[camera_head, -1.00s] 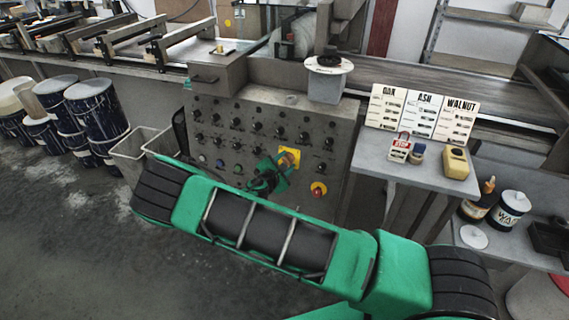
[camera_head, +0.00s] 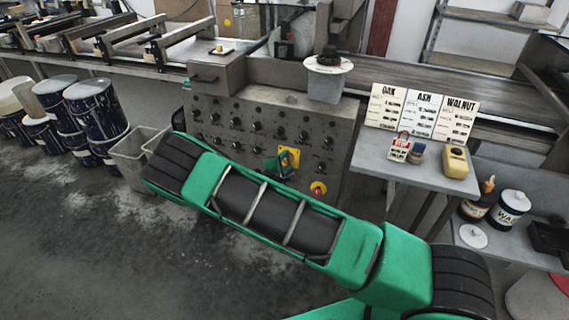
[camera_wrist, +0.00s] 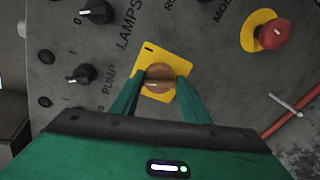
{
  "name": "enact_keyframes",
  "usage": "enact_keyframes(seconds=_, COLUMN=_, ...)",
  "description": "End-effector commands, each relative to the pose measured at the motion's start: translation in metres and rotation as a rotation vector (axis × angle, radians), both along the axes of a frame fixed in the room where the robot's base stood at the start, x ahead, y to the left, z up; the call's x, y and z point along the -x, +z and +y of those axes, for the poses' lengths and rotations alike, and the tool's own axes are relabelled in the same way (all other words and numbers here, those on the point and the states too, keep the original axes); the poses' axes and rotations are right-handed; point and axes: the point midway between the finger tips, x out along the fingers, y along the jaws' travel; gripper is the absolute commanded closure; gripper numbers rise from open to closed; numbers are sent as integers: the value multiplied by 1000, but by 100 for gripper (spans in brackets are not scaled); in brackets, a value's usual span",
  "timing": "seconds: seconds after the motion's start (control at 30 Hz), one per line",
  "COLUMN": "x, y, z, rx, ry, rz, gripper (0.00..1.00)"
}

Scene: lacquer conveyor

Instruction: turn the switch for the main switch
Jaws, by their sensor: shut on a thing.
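The main switch is an orange-brown round knob (camera_wrist: 158,78) on a yellow square plate (camera_wrist: 178,55), mounted on the grey control panel (camera_head: 230,145). In the wrist view the plate looks tilted, and a black mark shows at its upper left edge. A pale line runs across the knob, roughly level in that view. My gripper (camera_wrist: 157,88) is shut on the knob, with one green finger on each side. In the head view the yellow plate (camera_head: 293,152) shows just beyond my green gripper (camera_head: 284,162), and my arm hides the lower panel.
A red button on a yellow disc (camera_wrist: 272,34) sits beside the switch. Several black knobs, one labelled LAMPS (camera_wrist: 96,12) and one PUMP (camera_wrist: 80,74), are on the other side. A table (camera_head: 400,172) with signs stands right of the panel.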

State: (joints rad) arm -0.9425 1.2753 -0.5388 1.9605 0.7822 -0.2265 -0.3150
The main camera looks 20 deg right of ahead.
Motion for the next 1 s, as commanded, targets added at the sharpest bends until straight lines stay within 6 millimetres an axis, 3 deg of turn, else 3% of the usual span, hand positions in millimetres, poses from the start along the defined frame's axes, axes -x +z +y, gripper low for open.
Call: enact_keyframes(seconds=1.0, x=1, y=-3, z=-2, rx=-730, ry=-165, rz=-535, gripper=82)
